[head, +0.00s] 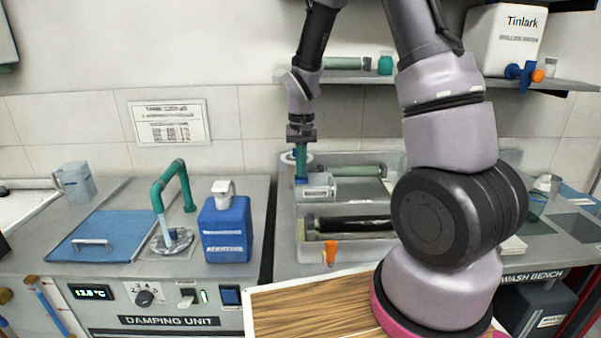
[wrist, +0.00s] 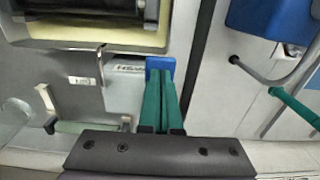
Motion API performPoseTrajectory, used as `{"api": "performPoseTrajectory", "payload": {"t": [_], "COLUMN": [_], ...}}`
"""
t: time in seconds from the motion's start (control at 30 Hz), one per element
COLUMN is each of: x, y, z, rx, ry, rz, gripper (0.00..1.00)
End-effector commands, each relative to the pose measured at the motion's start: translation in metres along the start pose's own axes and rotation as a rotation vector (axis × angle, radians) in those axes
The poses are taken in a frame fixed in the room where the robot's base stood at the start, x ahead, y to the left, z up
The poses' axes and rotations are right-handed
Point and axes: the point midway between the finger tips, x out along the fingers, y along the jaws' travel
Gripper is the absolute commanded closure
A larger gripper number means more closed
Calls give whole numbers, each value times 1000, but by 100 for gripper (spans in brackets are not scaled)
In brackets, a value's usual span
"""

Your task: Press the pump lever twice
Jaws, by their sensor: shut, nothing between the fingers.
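My gripper (head: 301,174) points straight down over the left end of the ink unit (head: 345,240) in the head view. Its two teal fingers are shut together with nothing between them, as the wrist view (wrist: 161,76) also shows. A small blue pad, which looks like the pump lever (head: 301,182), lies right at the fingertips; the wrist view shows it as a blue square (wrist: 154,63) partly hidden behind the fingers. I cannot tell whether the fingertips touch it or hover just above. A pale labelled box (head: 320,193) sits beside the pad.
A dark roller (head: 352,224) lies in the unit, with an orange knob (head: 331,250) in front. Left stand a teal curved tap (head: 172,180), a blue jug (head: 227,232) and a blue lid (head: 95,236). A shelf (head: 350,77) runs behind my arm.

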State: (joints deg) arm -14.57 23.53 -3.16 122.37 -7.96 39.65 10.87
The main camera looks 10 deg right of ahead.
Motion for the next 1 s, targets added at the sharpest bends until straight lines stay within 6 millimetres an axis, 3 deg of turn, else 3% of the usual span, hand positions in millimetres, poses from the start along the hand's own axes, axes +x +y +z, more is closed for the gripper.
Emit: {"api": "performPoseTrajectory", "payload": {"t": [0.57,1.0], "x": [24,10], "y": [0,0], "z": [0,0], "rx": [-1,-1], "ry": [-1,2], "rz": [0,0], "gripper": [100,100]}}
